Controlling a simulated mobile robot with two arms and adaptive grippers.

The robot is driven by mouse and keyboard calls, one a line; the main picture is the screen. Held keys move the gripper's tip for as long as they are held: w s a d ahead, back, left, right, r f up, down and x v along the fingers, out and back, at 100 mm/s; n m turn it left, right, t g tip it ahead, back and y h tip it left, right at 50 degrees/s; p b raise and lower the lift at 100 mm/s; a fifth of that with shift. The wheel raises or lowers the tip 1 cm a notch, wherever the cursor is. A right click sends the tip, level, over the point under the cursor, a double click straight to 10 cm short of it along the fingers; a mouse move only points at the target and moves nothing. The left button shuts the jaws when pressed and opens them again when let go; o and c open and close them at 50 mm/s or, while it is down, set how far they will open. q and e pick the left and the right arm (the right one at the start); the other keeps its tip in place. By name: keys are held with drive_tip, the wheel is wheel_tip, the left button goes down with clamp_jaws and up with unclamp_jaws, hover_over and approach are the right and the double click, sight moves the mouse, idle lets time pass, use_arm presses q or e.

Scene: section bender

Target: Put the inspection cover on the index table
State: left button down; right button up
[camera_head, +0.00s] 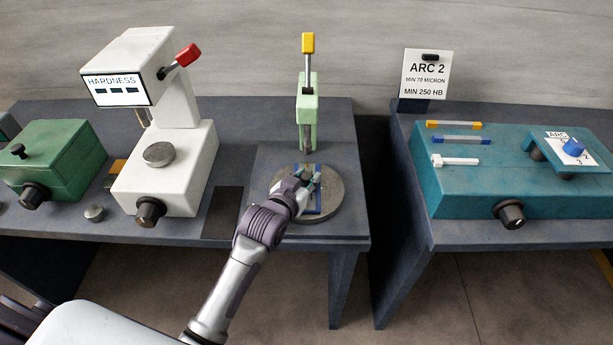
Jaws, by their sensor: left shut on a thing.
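The index table (334,206) is a round grey disc on the middle bench, below the light-green lever press. My left gripper (308,180) is over this disc, shut on a flat blue piece, seemingly the inspection cover (318,201). Only blue edges of the piece show, as my fingers hide most of it. I cannot tell whether it touches the disc or hangs just above it. My right gripper is not in view.
The light-green press (307,112) with its yellow-handled lever stands right behind the disc. A white hardness tester (172,180) and a green box (62,165) are left. A teal fixture (465,190) is on the right bench, across a gap.

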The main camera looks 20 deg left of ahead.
use_arm(q)
drive_tip(key=shift+f, duration=0.1)
drive_tip(key=c, duration=0.8)
unclamp_jaws()
drive_tip(key=shift+c, duration=0.2)
drive_tip(key=b+v, duration=0.1)
drive_tip(key=v, duration=1.1)
